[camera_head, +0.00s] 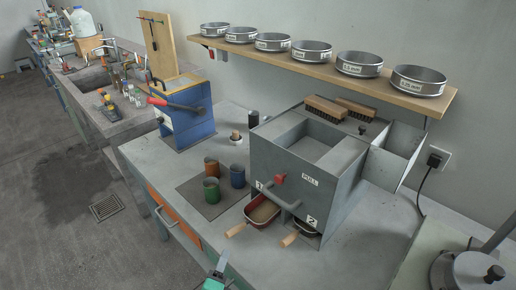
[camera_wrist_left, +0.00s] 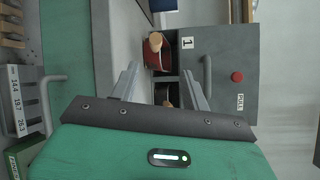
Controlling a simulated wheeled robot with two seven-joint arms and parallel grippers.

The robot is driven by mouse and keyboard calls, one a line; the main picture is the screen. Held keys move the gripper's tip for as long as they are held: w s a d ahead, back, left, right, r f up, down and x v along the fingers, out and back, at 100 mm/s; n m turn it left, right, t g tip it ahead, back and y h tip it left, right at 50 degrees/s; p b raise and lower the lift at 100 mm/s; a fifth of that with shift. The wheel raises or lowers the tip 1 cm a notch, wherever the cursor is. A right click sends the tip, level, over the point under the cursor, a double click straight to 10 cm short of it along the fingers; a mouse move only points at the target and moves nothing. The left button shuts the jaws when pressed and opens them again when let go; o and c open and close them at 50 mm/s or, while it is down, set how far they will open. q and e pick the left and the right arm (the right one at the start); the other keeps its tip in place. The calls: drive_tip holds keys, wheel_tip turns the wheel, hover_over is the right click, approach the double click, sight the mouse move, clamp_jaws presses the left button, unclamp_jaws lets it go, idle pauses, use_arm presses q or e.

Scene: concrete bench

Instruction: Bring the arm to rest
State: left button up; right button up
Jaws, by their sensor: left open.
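My left gripper (camera_head: 222,262) shows at the bottom edge of the head view, in front of the bench's front edge. In the left wrist view its two grey fingers (camera_wrist_left: 160,84) stand apart with nothing between them. Past the fingers is the grey box (camera_wrist_left: 219,80) with a red button and the label PULL. A red-sided pan with a wooden handle (camera_wrist_left: 155,43) sits in its slot marked 1. My right gripper is in neither view.
The grey box (camera_head: 306,165) stands on the bench with two wood-handled pans low at its front. Several coloured cups (camera_head: 237,176) stand on a dark mat to its left. A wall shelf (camera_head: 300,66) holds several sieves. Floor space is clear at left.

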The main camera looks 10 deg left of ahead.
use_arm(q)
drive_tip(key=s+a+f+n+g+y, duration=0.1)
drive_tip(key=s+a+n+g+y, duration=0.2)
drive_tip(key=n, duration=0.4)
drive_tip(key=s+a+f+n+g+y, duration=0.1)
drive_tip(key=s+a+n+g, duration=0.25)
drive_tip(key=a+n, duration=0.3)
drive_tip(key=s+d+n+g+h, duration=0.4)
drive_tip(key=s+n+g, duration=0.3)
drive_tip(key=s, duration=0.5)
wheel_tip(320, 180, down, 30)
drive_tip(key=s+a+f+g, duration=0.1)
drive_tip(key=s+f, duration=0.8)
drive_tip(key=f, duration=0.1)
drive_tip(key=s+a+f+g, duration=0.1)
drive_tip(key=s+a+f, duration=0.1)
drive_tip(key=s+f, duration=0.8)
drive_tip(key=shift+s+a+f+m+y, duration=0.2)
drive_tip(key=shift+a+f+m+y, duration=0.1)
drive_tip(key=shift+m, duration=0.15)
